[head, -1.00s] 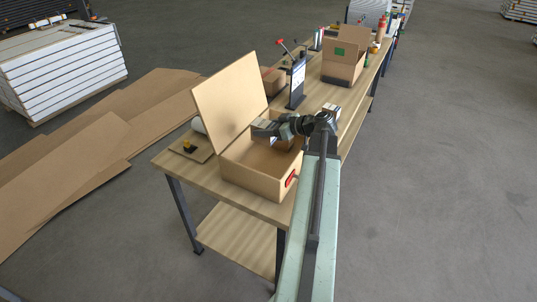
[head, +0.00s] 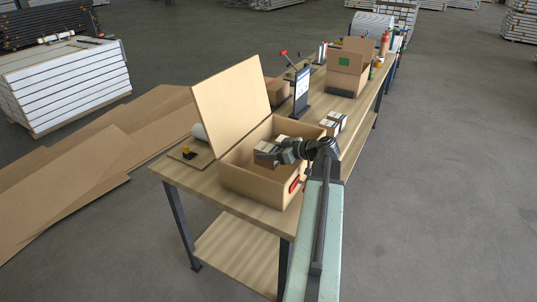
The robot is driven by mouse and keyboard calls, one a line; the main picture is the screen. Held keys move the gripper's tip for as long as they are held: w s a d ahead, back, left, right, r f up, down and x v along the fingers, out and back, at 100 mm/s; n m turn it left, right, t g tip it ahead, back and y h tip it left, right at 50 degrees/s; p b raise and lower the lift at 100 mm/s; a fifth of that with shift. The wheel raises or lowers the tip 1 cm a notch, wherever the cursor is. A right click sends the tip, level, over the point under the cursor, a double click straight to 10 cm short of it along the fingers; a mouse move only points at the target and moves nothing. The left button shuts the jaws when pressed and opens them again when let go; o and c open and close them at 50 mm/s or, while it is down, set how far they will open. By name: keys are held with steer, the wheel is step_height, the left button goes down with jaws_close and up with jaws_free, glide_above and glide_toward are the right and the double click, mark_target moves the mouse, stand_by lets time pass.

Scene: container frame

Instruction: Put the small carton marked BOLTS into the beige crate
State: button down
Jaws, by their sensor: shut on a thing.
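The beige crate (head: 252,185) stands on the near end of the workbench, its lid (head: 235,105) raised at the left. A red handle (head: 294,184) shows on its outer side. My gripper (head: 270,152) is over the crate's opening, reaching in from the right. It is shut on a small brown carton (head: 265,160) with a pale top. The carton appears within the crate's walls; I cannot tell whether it touches the floor. Its marking is too small to read, and my gripper hides part of it.
More small cartons (head: 333,122) stand on the workbench just behind the crate. A dark stand with a white panel (head: 301,88) and a larger open cardboard box (head: 347,75) are farther back. A board with a yellow item (head: 187,153) lies left of the crate.

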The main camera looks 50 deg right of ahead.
steer(key=shift+f+b, duration=0.5)
steer(key=shift+f, duration=0.1)
steer(key=c, duration=0.6)
jaws_free()
steer(key=shift+r, duration=0.2)
steer(key=shift+s+d+r+p, duration=0.1)
steer(key=shift+s+r+p, duration=0.15)
steer(key=shift+r+p, duration=0.3)
steer(key=shift+s+r+p, duration=0.2)
steer(key=shift+r+p, duration=0.15)
steer(key=shift+p, duration=0.25)
steer(key=p+v, duration=0.1)
steer(key=v, duration=0.2)
steer(key=p+v, duration=0.1)
steer(key=v, duration=0.3)
steer(key=p+v, duration=0.1)
steer(key=v, duration=0.2)
steer(key=shift+s+d+f+p, duration=0.15)
steer(key=shift+s+p, duration=0.15)
steer(key=shift+s, duration=0.2)
